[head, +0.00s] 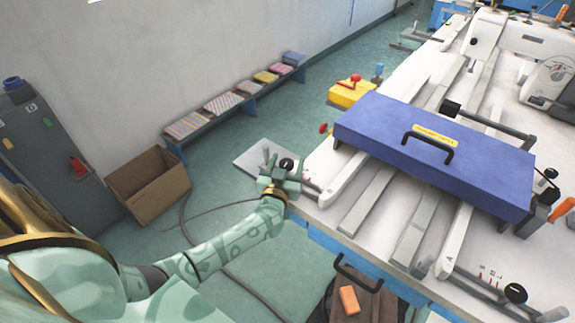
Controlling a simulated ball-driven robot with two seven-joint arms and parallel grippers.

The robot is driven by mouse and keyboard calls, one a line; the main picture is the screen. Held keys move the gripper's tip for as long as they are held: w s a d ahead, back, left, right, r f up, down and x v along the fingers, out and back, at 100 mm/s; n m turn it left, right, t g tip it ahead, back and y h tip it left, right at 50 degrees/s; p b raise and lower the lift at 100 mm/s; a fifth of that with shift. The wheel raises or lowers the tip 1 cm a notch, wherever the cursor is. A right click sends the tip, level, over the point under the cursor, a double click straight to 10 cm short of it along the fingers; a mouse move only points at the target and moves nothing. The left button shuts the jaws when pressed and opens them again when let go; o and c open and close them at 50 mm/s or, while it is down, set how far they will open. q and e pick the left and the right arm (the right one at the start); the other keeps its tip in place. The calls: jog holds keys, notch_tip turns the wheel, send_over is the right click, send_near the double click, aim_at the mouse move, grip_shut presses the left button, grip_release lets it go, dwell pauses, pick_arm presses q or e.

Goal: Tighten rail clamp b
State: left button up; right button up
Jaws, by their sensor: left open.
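My left gripper (282,174) is open at the left end of the white table, around or right beside a black round clamp knob (287,164). I cannot tell whether the fingers touch the knob. More black knobs show at the front right (515,292), at the right end (550,173) and behind the blue box (450,108). No letter is readable on any of them, so I cannot tell which is rail clamp b. A white rail (352,168) runs back from near my left gripper. My right gripper is out of view.
A long blue box (430,150) with a black handle lies across the rails. A sewing machine (545,70) stands at the back right. A yellow box (352,92) with a red knob is beyond the table's left edge. A cardboard box (147,185) is on the floor.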

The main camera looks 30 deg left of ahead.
pick_arm(q)
jog(key=shift+w, duration=0.15)
jog(key=c, duration=1)
